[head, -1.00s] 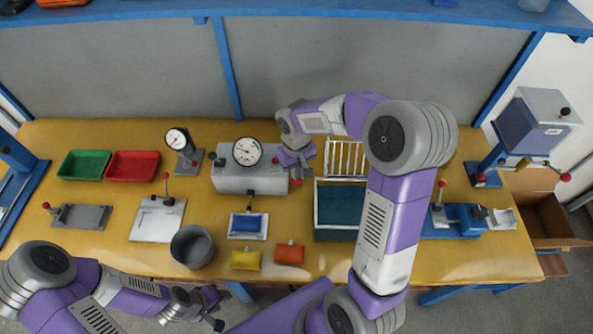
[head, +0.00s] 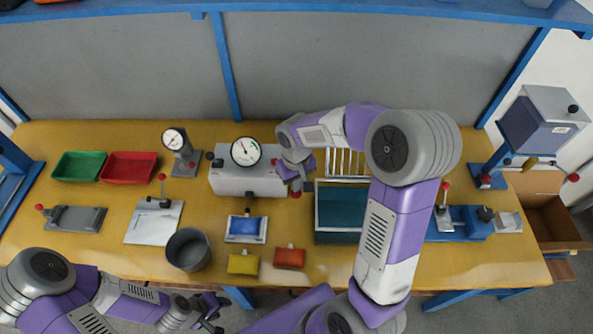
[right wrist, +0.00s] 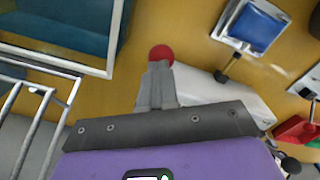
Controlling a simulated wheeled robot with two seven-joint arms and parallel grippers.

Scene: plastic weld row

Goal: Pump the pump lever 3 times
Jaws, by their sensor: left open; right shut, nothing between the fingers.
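The pump is a grey box (head: 248,183) with a round dial gauge (head: 245,151) on top, at the middle of the bench. Its lever ends in a red knob (head: 296,195) at the box's right side. My right gripper (head: 296,184) is shut and lies right at the knob, with nothing between its fingers. In the right wrist view the red knob (right wrist: 161,53) shows just past the closed fingertips; the lever's rod is hidden. Whether the fingers touch the knob I cannot tell. My left gripper (head: 213,312) is open and empty off the bench's front edge.
A blue-green bin (head: 340,239) and a wire rack (head: 347,162) stand right of the pump. A blue pad on a plate (head: 246,227), a yellow block (head: 243,263) and an orange block (head: 289,257) lie in front. A grey pot (head: 188,250) stands left of them.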

